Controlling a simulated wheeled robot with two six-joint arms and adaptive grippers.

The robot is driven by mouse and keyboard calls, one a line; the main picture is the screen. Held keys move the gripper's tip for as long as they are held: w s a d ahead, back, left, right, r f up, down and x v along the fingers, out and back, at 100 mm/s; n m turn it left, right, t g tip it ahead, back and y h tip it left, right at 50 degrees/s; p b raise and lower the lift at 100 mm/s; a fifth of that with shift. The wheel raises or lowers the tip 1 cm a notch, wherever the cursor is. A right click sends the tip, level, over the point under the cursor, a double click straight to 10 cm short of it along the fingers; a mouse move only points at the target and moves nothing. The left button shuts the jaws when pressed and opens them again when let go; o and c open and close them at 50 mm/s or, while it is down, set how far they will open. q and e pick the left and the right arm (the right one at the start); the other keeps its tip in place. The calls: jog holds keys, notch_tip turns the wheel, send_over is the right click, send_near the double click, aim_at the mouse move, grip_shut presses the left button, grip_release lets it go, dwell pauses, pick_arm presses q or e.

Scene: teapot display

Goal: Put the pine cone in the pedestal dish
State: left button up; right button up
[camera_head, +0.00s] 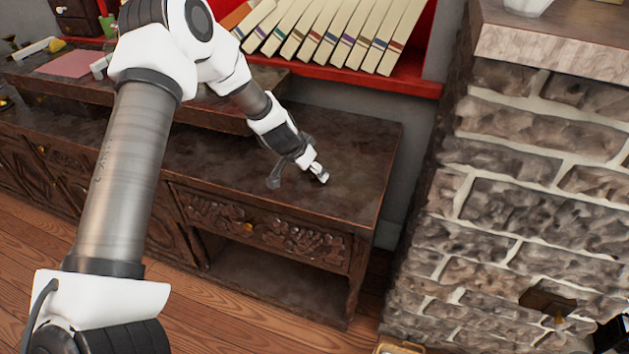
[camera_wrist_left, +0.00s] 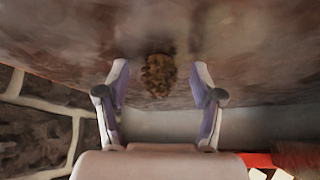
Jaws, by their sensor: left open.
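A brown pine cone (camera_wrist_left: 158,76) lies on the dark wooden cabinet top in the left wrist view, between my left gripper's spread fingers and a little past them. My left gripper (camera_wrist_left: 161,70) is open, with a visible gap between each finger and the cone. In the head view, my left gripper (camera_head: 318,172) is low over the right part of the cabinet top (camera_head: 355,150). The cone cannot be made out there. I cannot identify the pedestal dish in either view. My right gripper is not in view.
A red shelf (camera_head: 428,88) with a row of leaning cream books (camera_head: 350,35) is behind the cabinet. A stone wall block (camera_head: 540,190) stands to the right, with a partly cut-off white object (camera_head: 528,5) on its ledge. The cabinet's right end looks clear.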

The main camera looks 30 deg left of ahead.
pick_arm(q)
jog(key=c, duration=0.9)
jog(key=shift+r, duration=0.1)
